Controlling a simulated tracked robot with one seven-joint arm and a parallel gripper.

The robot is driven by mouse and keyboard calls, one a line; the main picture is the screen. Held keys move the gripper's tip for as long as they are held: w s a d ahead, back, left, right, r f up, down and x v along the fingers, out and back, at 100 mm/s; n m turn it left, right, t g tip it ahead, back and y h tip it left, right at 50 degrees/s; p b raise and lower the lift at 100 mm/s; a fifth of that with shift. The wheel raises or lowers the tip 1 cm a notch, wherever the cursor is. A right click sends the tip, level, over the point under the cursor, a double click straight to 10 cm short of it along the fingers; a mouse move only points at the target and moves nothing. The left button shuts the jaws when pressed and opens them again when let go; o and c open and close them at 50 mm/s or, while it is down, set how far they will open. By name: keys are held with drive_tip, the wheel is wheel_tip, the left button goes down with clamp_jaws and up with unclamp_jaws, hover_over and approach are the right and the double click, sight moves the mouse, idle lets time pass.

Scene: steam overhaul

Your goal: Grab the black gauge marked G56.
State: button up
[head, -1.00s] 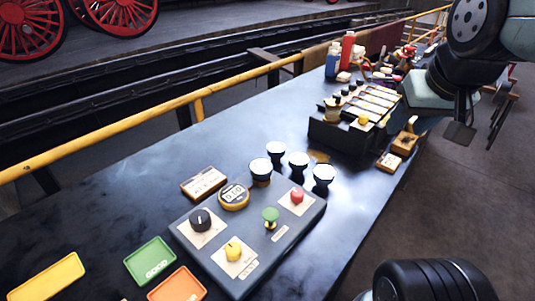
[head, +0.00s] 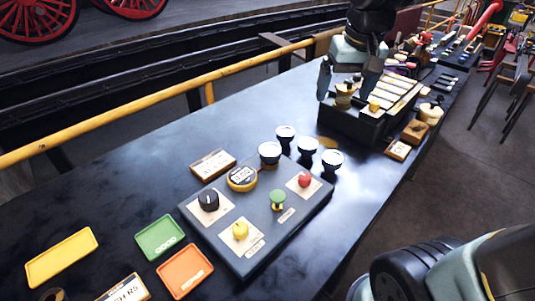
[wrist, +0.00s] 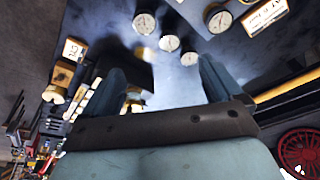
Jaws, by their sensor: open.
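Several small dark round gauges with white dials stand upright on the dark bench in the head view: a rear one (head: 286,135), a left one (head: 269,153), a middle one (head: 307,145) and a right one (head: 332,160). Their dials also show in the wrist view, at the left (wrist: 144,22), centre (wrist: 169,42), lower centre (wrist: 188,58) and right (wrist: 219,19). I cannot read G56 on any. My gripper (head: 345,96) is open, fingers pointing down, above the near-left end of the slotted rack, behind and right of the gauges. The fingers frame empty space in the wrist view (wrist: 162,74).
The slotted rack (head: 345,124) holds small parts. A grey control panel (head: 262,237) with knobs stands in front of the gauges. Yellow (head: 62,257), green (head: 160,237) and orange (head: 186,271) trays lie at the left. A yellow rail (head: 130,121) runs behind the bench.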

drive_tip(key=w+a+f+n+g, duration=0.15)
drive_tip(key=w+a+f, duration=0.25)
drive_tip(key=a, duration=0.4)
drive_tip(key=g, duration=0.1)
approach(270, 148)
drive_tip(key=shift+h, duration=0.3)
drive_tip(key=f, duration=0.5)
drive_tip(key=shift+w+a+f, duration=0.2)
drive_tip(key=shift+w+f, duration=0.05)
drive_tip(key=shift+f, duration=0.15)
drive_tip(key=shift+s+f, duration=0.2)
drive_tip(key=shift+f, duration=2.5)
drive_tip(key=c, duration=1.2)
drive_tip(key=shift+r, duration=0.15)
